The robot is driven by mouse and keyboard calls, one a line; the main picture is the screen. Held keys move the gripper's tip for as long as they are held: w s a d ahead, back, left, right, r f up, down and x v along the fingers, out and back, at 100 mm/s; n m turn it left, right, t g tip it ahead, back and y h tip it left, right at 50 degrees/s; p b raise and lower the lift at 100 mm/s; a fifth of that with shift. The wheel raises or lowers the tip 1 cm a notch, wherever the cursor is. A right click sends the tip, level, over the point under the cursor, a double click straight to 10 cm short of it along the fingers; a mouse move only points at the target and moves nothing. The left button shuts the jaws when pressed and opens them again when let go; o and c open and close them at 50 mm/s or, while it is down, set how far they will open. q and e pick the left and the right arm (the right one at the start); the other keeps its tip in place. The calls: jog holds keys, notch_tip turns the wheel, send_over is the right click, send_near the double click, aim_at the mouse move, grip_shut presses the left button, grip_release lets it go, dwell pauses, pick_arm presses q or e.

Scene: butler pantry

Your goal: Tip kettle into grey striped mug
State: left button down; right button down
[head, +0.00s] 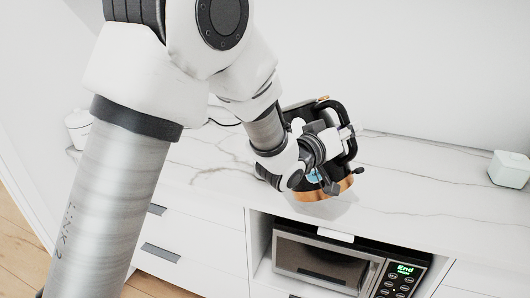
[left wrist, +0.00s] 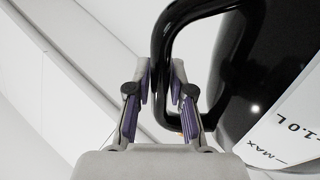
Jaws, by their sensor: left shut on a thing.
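The kettle (head: 325,193) is in the head view, near the front of the marble counter, with a black handle and a copper-coloured band at its bottom. My left gripper (head: 340,163) is in front of it and hides much of its body. In the left wrist view my left gripper (left wrist: 161,95) is shut on the black handle (left wrist: 165,50), which passes between its purple pads. The kettle body (left wrist: 245,85) stands to the right, with "1.0 L" and "MAX" marks. I cannot make out a grey striped mug in either view. My right gripper is not in view.
The marble counter (head: 430,172) is clear between the kettle and a small pale box (head: 509,169) at the right. A white object (head: 78,127) stands at the far left. A microwave (head: 330,268) sits in an open bay below the counter's front edge.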

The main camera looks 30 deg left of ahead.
pick_arm(q)
jog(key=shift+w+r+p, duration=0.1)
jog(key=shift+r+p, duration=0.4)
jog(key=shift+r, duration=0.15)
jog(key=shift+f+b, duration=0.35)
jog(key=shift+f, duration=0.05)
jog(key=shift+r, duration=0.1)
